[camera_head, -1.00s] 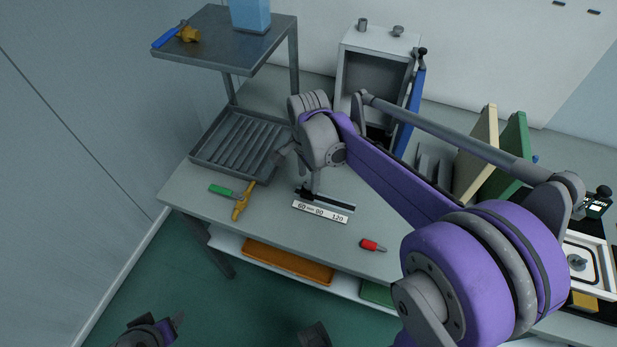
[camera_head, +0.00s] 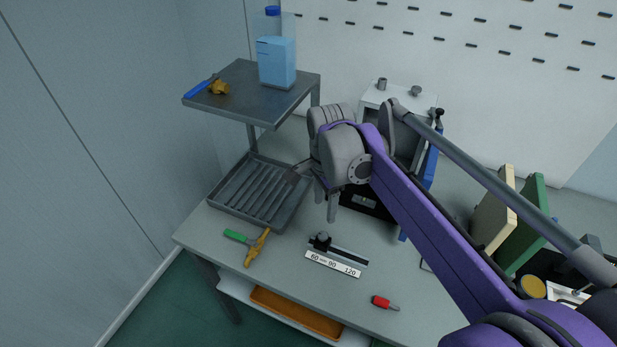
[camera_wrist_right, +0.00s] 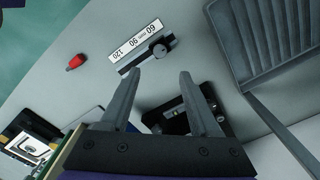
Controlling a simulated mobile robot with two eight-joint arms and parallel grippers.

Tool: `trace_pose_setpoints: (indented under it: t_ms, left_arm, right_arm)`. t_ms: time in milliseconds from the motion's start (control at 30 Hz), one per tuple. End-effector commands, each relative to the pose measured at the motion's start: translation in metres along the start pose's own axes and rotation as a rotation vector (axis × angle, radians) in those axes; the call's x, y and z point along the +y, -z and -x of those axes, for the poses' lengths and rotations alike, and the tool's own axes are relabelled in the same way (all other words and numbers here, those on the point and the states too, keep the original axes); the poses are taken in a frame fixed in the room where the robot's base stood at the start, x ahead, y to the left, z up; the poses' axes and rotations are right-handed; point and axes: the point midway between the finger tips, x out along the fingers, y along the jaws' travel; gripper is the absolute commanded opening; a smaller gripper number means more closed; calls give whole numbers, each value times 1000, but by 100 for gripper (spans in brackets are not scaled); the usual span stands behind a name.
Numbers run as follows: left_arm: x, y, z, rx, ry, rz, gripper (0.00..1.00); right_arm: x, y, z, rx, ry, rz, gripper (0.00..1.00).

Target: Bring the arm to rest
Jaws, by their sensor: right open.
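My right arm reaches in from the lower right of the head view. Its right gripper (camera_head: 315,190) hangs above the bench, beyond a slide scale (camera_head: 333,264) marked 60, 90 and 120. In the right wrist view the two fingers of the gripper (camera_wrist_right: 162,80) are apart with nothing between them. The scale (camera_wrist_right: 136,40) and its dark knob (camera_wrist_right: 158,51) lie past the fingertips, clear of them. In the head view the knob (camera_head: 321,242) is near the left end of the rail. My left gripper is out of view.
A ribbed grey tray (camera_head: 236,212) sits under a raised shelf (camera_head: 245,112) bearing a blue container (camera_head: 276,62). A green-and-yellow tool (camera_head: 254,246) and a red piece (camera_head: 383,302) lie on the bench.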

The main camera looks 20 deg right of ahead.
Motion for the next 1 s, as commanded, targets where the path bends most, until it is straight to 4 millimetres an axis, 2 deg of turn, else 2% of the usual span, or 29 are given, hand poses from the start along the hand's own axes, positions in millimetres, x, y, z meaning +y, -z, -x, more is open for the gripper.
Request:
trace_pose_setpoints:
  t_ms: [167,267,367,467,700,833,1000]
  left_arm:
    - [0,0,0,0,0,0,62]
    - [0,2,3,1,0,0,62]
    - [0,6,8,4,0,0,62]
    - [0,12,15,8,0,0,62]
    - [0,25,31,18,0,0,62]
    - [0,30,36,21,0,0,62]
    - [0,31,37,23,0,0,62]
  right_arm:
    - [1,0,0,0,2,6,62]
    - [8,-5,1,4,23,78,62]
    - [27,-16,1,20,76,257,62]
    - [55,-30,-4,59,152,528,62]
    - [118,-57,-32,232,309,1175,62]
    - [139,-64,-47,318,349,1398,62]
    - [148,-68,-56,370,365,1517,62]
